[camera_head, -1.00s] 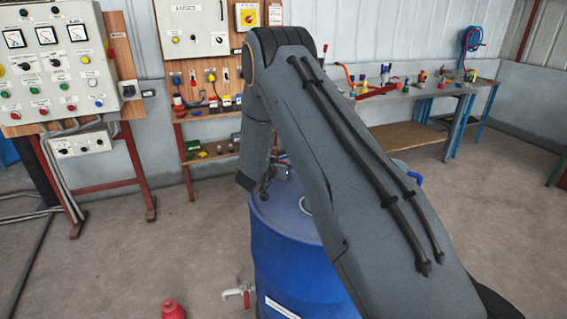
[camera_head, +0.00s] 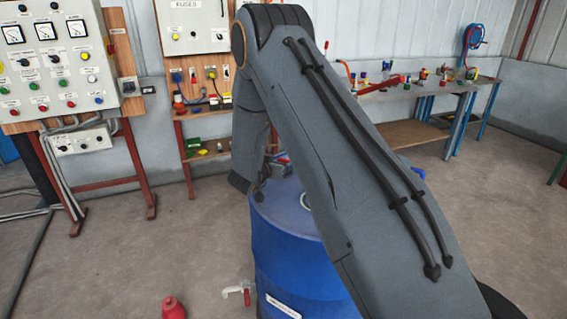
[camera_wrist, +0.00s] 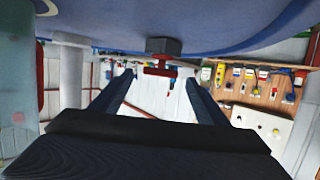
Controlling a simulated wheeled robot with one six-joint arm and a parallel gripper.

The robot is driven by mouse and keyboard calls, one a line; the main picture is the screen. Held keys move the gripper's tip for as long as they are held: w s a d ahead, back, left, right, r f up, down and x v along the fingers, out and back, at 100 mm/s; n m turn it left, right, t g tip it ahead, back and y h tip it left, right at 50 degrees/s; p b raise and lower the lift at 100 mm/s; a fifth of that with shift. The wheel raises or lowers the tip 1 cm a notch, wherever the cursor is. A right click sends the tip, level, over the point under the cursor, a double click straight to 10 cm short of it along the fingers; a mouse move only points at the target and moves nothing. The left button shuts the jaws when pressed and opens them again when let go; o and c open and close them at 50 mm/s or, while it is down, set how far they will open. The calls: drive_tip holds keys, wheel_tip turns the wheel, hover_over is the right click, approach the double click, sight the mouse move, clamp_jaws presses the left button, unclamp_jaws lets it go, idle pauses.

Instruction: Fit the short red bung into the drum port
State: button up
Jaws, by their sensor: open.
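The blue drum (camera_head: 290,255) stands below my arm. Its pale blue lid (camera_head: 285,212) is partly covered by the arm, and a round light ring (camera_head: 305,201) shows on it. In the wrist view the drum's blue surface (camera_wrist: 215,30) runs along the top. A dark grey block (camera_wrist: 163,46) with a red T-shaped piece (camera_wrist: 160,67) shows there, ahead of and between the fingers; I cannot tell if this is the short red bung. My gripper (camera_wrist: 150,88) is open, its two fingers apart with nothing between them. In the head view my forearm hides most of it.
A red object (camera_head: 173,308) and a tap (camera_head: 238,291) with a red handle show low, left of the drum. A control panel (camera_head: 60,60) stands at the left. A shelf rack (camera_head: 207,110) and a workbench (camera_head: 420,95) with fittings stand behind.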

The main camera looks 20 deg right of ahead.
drive_tip(key=shift+b+v, duration=0.35)
drive_tip(key=shift+v, duration=1.55)
drive_tip(key=shift+w+a+r+y, duration=0.1)
drive_tip(key=shift+a+r+y, duration=0.05)
drive_tip(key=shift+y, duration=0.25)
drive_tip(key=s+a+r+n+g+y, duration=0.25)
drive_tip(key=s+a+n+y, duration=0.35)
drive_tip(key=s+a+y, duration=0.45)
drive_tip(key=s+n+g, duration=0.3)
drive_tip(key=s+g, duration=0.3)
drive_tip(key=s, duration=2)
drive_tip(key=shift+s+r+h, duration=0.35)
drive_tip(key=shift+r+h, duration=0.05)
drive_tip(key=shift+h, duration=0.05)
drive_tip(key=shift+g, duration=0.25)
